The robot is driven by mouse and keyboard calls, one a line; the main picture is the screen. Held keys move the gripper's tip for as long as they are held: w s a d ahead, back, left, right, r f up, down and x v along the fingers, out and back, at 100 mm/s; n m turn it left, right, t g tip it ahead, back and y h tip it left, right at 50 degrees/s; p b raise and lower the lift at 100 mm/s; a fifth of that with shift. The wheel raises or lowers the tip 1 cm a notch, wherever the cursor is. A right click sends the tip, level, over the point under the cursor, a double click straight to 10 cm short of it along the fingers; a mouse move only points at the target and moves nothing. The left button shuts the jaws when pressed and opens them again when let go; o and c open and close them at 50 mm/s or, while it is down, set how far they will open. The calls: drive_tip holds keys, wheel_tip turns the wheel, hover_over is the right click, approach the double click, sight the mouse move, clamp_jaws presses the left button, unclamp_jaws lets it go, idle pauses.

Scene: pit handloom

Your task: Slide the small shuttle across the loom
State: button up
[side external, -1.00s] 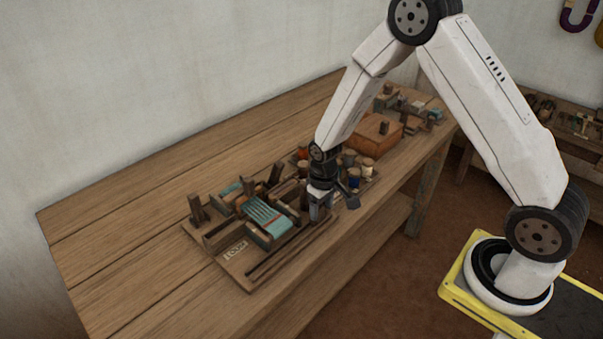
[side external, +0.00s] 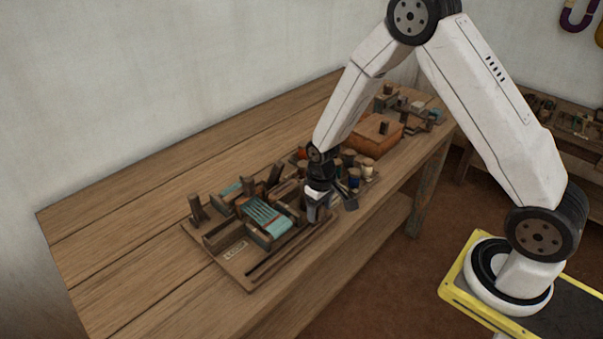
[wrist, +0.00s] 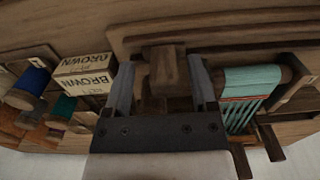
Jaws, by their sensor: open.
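The small loom (side external: 232,272) is a wooden board with posts and a stretched teal cloth (side external: 266,219). The cloth also shows at the right of the wrist view (wrist: 245,88). A small brown wooden block (wrist: 165,65), which may be the shuttle, lies between my fingers in the wrist view. My gripper (side external: 317,212) is open and low at the right end of the loom, pointing down. In the wrist view its fingers (wrist: 162,75) stand on either side of the block; I cannot tell whether they touch it. My gripper hides the block in the side view.
Several thread spools (side external: 355,178) stand just right of my gripper. A box marked BROWN (wrist: 85,78) is close to the left finger in the wrist view. An orange-brown wooden box (side external: 373,137) sits farther back. The table's left part (side external: 110,235) is clear.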

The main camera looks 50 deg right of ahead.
drive_tip(key=shift+r, duration=3.2)
drive_tip(key=shift+s+r, duration=0.15)
drive_tip(key=shift+r, duration=0.05)
drive_tip(key=s+a+r+t, duration=0.2)
drive_tip(key=s+r, duration=0.5)
drive_tip(key=s, duration=0.5)
drive_tip(key=shift+r+t, duration=0.3)
